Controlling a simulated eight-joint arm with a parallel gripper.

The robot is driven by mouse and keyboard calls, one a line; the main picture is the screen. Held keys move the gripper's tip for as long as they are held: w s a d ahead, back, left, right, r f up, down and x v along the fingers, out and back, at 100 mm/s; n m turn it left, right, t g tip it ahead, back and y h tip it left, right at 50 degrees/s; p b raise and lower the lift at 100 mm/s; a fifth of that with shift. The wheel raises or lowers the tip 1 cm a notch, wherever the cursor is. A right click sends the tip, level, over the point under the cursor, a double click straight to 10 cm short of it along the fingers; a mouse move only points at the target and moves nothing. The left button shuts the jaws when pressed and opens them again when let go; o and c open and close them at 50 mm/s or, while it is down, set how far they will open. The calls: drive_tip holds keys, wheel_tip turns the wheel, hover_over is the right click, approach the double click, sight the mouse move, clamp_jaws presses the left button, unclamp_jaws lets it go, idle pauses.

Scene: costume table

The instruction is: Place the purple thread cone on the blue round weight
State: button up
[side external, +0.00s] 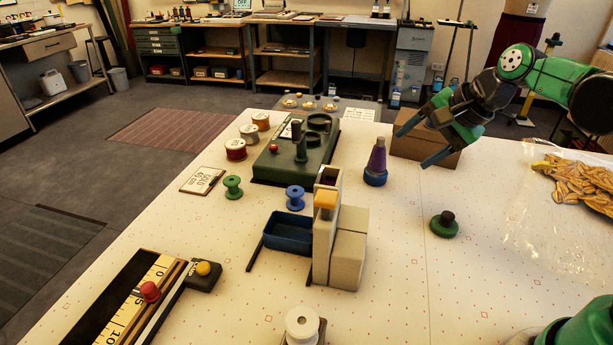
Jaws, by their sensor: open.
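The purple thread cone (377,158) stands upright, narrow dark tip up, right of the middle of the table. Directly under it is the blue round weight (375,179), and the cone's base appears to rest on top of it. The weight's top is hidden by the cone. My gripper (411,150) is up and to the right of the cone, with its two fingers spread and nothing between them. It is apart from the cone in the picture.
A cardboard box (425,145) stands behind my gripper. A green round weight (445,224) sits to the front right. A beige block device (340,240) with a blue tray (288,233) stands front left of the cone. A clear bag (570,190) lies at right. Table between cone and green weight is clear.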

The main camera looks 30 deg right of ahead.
drive_tip(key=s+a+f+n+h, duration=0.1)
drive_tip(key=s+a+n, duration=0.3)
drive_tip(key=n, duration=1)
drive_tip(key=shift+s+f+n+t+h, duration=0.3)
drive_tip(key=shift+s+f, duration=0.3)
drive_tip(key=shift+s, duration=0.05)
